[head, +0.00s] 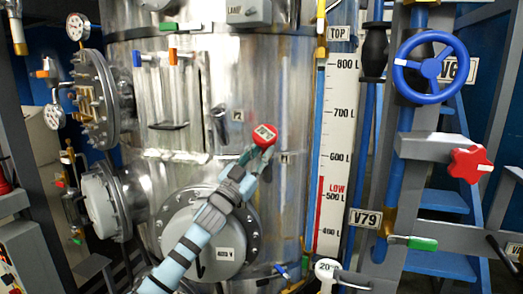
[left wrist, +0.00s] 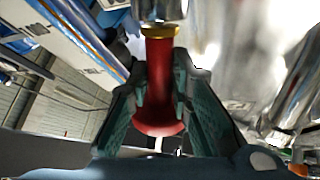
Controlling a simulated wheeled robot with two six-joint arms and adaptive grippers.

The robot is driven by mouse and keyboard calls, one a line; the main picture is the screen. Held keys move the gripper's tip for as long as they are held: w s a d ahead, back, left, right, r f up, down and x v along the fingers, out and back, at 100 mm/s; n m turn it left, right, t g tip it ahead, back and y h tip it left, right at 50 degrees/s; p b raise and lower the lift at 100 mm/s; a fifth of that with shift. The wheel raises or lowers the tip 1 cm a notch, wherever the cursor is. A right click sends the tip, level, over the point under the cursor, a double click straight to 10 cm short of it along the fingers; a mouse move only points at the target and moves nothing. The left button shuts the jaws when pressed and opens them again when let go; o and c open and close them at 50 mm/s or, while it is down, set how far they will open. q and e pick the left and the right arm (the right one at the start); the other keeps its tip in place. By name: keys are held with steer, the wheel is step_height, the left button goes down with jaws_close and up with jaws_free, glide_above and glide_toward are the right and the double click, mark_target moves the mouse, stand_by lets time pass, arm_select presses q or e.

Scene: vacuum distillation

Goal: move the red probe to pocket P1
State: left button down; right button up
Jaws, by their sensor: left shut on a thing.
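The red probe (head: 264,135) has a round red head with a small label, and sits in front of the steel vessel's wall. My left gripper (head: 258,152) is shut on it. In the left wrist view, the probe's red handle (left wrist: 160,85) stands between the two green fingers. Its brass collar meets a shiny metal cylinder (left wrist: 160,9); I cannot tell whether the probe is seated in it. A small tag (head: 237,115), seemingly P2, is up and left of the probe. Another small tag (head: 285,158) is below right, too small to read surely. My right gripper is not in view.
The steel vessel (head: 255,80) fills the middle. A level scale (head: 338,140) stands right of it, then a blue handwheel (head: 430,66) and a red star knob (head: 469,163). A round flange (head: 205,235) lies behind my left arm. A black handle (head: 220,122) is on the wall.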

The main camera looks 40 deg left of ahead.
arm_select(q)
steer(key=shift+f, duration=0.1)
steer(key=c, duration=1.4)
jaws_free()
steer(key=shift+o, duration=0.2)
